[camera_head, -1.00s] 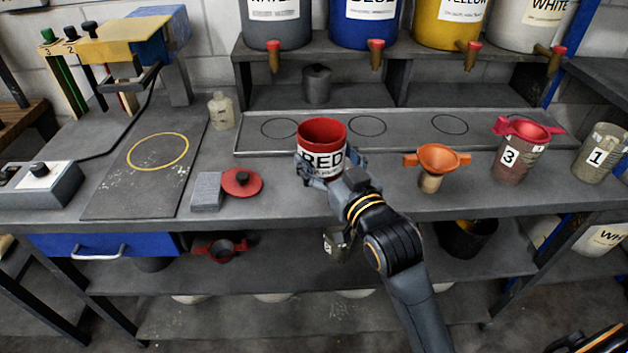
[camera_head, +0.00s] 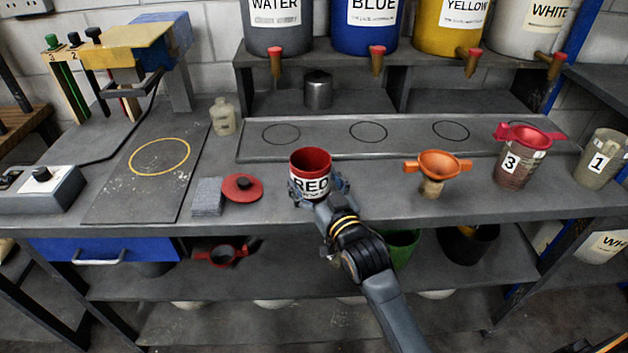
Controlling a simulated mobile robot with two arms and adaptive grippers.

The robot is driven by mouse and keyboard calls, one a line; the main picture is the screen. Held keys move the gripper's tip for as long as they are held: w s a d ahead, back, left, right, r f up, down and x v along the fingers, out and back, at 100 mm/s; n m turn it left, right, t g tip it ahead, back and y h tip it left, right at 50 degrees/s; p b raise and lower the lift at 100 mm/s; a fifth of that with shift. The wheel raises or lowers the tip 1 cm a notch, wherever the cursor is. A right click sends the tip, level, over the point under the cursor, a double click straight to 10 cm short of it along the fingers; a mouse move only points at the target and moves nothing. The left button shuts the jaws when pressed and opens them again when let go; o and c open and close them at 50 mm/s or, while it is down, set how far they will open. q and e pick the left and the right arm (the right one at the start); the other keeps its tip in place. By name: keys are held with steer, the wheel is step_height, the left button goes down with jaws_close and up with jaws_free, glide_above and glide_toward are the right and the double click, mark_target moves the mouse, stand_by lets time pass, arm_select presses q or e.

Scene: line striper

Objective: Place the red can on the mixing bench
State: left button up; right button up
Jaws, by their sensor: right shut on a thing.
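The red can (camera_head: 311,163) is a small open-topped can with a white label reading RED. It is upright at the front middle of the grey mixing bench (camera_head: 265,208). My right gripper (camera_head: 318,187) is shut on the can from the front right, its fingers around the can's lower part. The can is at or just above the bench top; I cannot tell whether its base touches, as the fingers hide part of it. My left gripper is not in view.
A red lid (camera_head: 242,188) and a grey block (camera_head: 208,197) lie left of the can. Behind is a tray (camera_head: 325,140) with ring marks. Labelled drums (camera_head: 362,20) stand on a shelf.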

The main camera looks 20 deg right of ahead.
steer(key=o, duration=1.7)
steer(key=shift+f, duration=0.1)
steer(key=shift+r, duration=0.2)
steer(key=s, duration=0.8)
steer(key=s+d+b, duration=0.1)
steer(key=s, duration=0.3)
